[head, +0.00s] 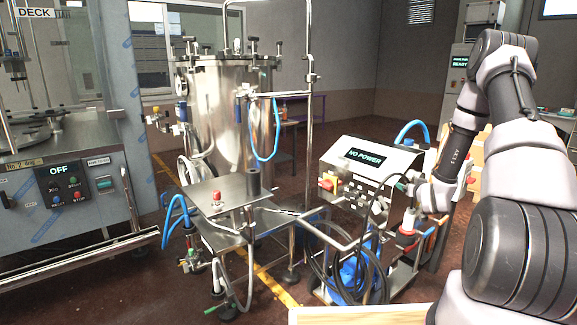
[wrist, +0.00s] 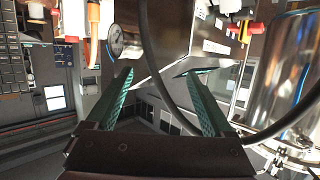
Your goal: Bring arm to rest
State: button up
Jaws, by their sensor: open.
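My arm (head: 515,95) enters at the right of the head view and bends down toward a steel control box (head: 352,185) whose display reads NO POWER. My gripper shows in the wrist view (wrist: 158,92) with its two green-padded fingers spread apart and nothing held between them. A black cable (wrist: 150,62) curves across the view between the fingers; I cannot tell how close it is to them. In the head view, the wrist is beside the right side of the control box, and the fingertips are hard to make out.
A large steel tank (head: 225,115) stands behind a small steel table (head: 213,192). A machine panel reading OFF (head: 62,185) is at the left. Black cables (head: 300,238) loop below the box. A pale wooden board (head: 360,314) lies at the bottom edge. Open floor shows at lower left.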

jog(key=s+a+r+m+g, duration=0.15)
jog(key=s+a+r, duration=0.3)
jog(key=r, duration=0.85)
jog(key=s+a+r+g, duration=0.35)
jog(key=s+r, duration=0.25)
jog(key=r, duration=0.7)
jog(key=s+a+r+g+y, duration=0.1)
jog(key=s+a+r, duration=0.3)
jog(key=s, duration=1)
jog(key=s+a+r+m+g+y, duration=0.1)
jog(key=s+a+r+y, duration=0.2)
jog(key=s+a, duration=0.5)
jog(key=s+r, duration=0.1)
jog(key=s, duration=0.5)
jog(key=shift+s+r, duration=0.15)
jog(key=shift+s, duration=0.05)
